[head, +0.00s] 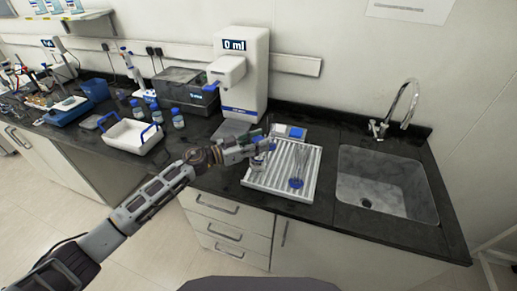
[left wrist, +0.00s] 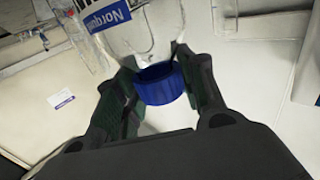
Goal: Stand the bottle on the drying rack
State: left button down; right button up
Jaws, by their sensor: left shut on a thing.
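The bottle (left wrist: 118,32) is clear, with a blue-and-white label and a blue cap (left wrist: 160,83), in the left wrist view. My left gripper (left wrist: 158,85) is shut on it, one finger on each side of the cap. In the head view my left gripper (head: 262,148) is over the left back part of the white ribbed drying rack (head: 308,160). The bottle is small and partly hidden there, so I cannot tell if its base touches the rack. My right gripper is not in view.
Clear glassware with a blue part (head: 296,183) is on the rack's right front. A white dispenser (head: 243,75) stands behind my gripper, and a sink (head: 385,185) lies right. A white tray with blue handles (head: 132,137) and several blue-capped bottles (head: 178,118) are left.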

pick_arm(q)
jog(key=shift+f, duration=1.7)
jog(key=c, duration=0.9)
grip_release()
jog(key=shift+f, duration=0.1)
